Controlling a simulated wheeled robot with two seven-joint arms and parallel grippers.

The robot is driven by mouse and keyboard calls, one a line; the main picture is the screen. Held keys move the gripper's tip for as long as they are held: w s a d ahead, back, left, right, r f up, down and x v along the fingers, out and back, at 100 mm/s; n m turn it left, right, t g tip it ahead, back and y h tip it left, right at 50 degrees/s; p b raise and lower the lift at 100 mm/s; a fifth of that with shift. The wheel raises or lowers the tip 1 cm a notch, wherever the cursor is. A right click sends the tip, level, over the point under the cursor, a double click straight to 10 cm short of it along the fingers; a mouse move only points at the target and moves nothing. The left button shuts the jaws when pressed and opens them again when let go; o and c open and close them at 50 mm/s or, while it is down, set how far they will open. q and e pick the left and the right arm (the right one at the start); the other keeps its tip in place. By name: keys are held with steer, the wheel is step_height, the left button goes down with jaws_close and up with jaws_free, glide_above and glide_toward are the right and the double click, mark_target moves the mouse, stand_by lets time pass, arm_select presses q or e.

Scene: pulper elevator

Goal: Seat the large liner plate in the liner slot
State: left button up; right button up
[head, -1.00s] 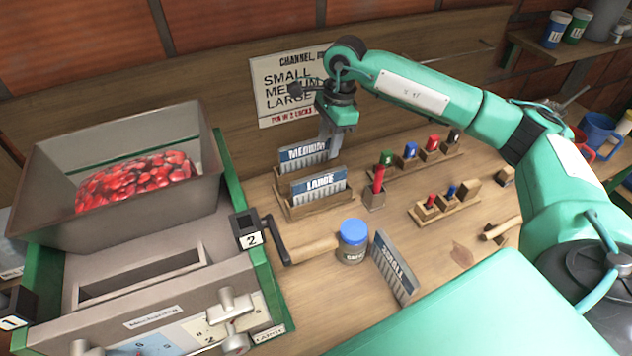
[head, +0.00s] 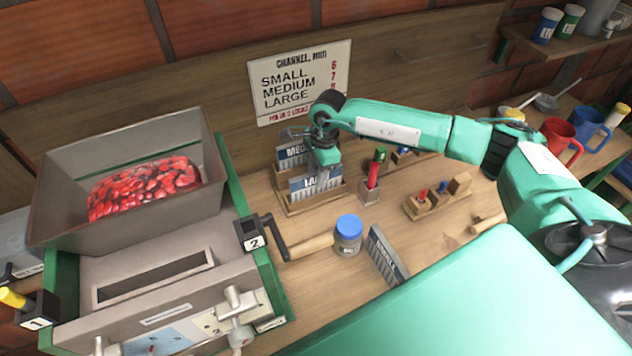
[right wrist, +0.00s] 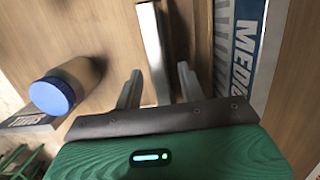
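The large liner plate (head: 312,194), with a blue label strip, stands upright in the front of a wooden rack (head: 313,207). My right gripper (head: 324,167) is above it and covers part of its label. In the right wrist view my right gripper (right wrist: 159,85) is open. A pale upright edge (right wrist: 152,40), apparently the large plate's, lies between its fingers, with no clear grip on it. The medium plate (head: 290,154) stands behind; its label also shows in the right wrist view (right wrist: 243,50). The long slot (head: 155,276) in the grey machine at left looks empty. My left gripper is out of view.
A blue-lidded jar (head: 348,238) and the small plate (head: 386,258) are in front of the rack. A crank handle (head: 305,247) juts from the machine's right side. A hopper of red berries (head: 145,185) stands behind the slot. Blocks with coloured pegs (head: 437,198) are to the right.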

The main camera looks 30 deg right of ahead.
jaws_close()
steer(key=shift+r, duration=0.15)
step_height(320, 180, up, 20)
steer(key=b, duration=0.6)
